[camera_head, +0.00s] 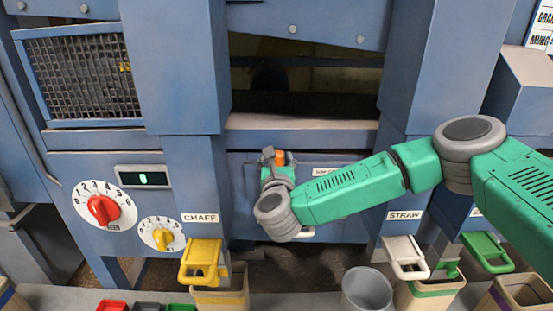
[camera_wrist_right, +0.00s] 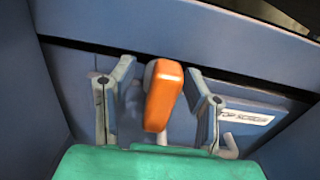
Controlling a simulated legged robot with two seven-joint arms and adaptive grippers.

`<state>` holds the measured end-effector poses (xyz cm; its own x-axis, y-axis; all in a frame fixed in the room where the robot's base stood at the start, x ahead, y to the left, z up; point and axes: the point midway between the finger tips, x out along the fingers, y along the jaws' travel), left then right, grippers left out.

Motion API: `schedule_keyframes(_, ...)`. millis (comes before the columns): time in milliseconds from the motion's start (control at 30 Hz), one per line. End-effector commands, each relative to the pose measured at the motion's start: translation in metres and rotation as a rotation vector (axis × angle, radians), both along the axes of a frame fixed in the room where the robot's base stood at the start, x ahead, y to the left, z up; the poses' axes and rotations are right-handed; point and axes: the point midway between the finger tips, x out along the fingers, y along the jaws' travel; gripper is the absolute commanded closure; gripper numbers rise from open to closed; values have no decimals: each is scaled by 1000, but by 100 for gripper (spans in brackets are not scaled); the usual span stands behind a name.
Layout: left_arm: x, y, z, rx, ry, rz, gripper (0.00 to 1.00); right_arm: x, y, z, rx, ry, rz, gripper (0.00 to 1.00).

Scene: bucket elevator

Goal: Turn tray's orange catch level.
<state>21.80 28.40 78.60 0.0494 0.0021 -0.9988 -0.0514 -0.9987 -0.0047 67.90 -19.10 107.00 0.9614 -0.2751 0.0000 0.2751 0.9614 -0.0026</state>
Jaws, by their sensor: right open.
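The orange catch (camera_wrist_right: 163,95) stands nearly upright, tilted a little, on the blue tray front (camera_wrist_right: 245,103) in the right wrist view. In the head view the catch (camera_head: 280,158) shows as a small orange patch just beyond my right gripper (camera_head: 274,157). In the right wrist view my right gripper (camera_wrist_right: 160,100) is open, with one finger on each side of the catch. A gap shows between the catch and the right finger; contact on the left side is unclear. A partly hidden label is on the tray front. My left gripper is not in view.
A dark opening (camera_head: 300,75) lies above the tray. Blue posts flank it. A red dial (camera_head: 103,209) and a yellow dial (camera_head: 162,235) are at the left. A yellow chute handle (camera_head: 201,262), a white handle (camera_head: 406,257) and a grey bucket (camera_head: 367,290) stand below.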

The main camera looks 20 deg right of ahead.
Motion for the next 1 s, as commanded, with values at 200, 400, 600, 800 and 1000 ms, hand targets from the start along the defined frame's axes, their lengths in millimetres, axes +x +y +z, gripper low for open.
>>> schedule_keyframes(200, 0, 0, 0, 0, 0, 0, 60, 0, -1, 0, 0, 1, 0, 100)
schedule_keyframes(400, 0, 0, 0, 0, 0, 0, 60, 0, -1, -1, -3, 2, -1, 100)
schedule_keyframes(600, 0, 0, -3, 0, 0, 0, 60, 1, -1, -1, -39, 11, -3, 100)
schedule_keyframes(800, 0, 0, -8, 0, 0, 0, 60, 1, 3, -2, -142, 42, -1, 100)
schedule_keyframes(1000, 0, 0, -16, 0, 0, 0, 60, 2, 7, -4, -307, 88, 0, 100)
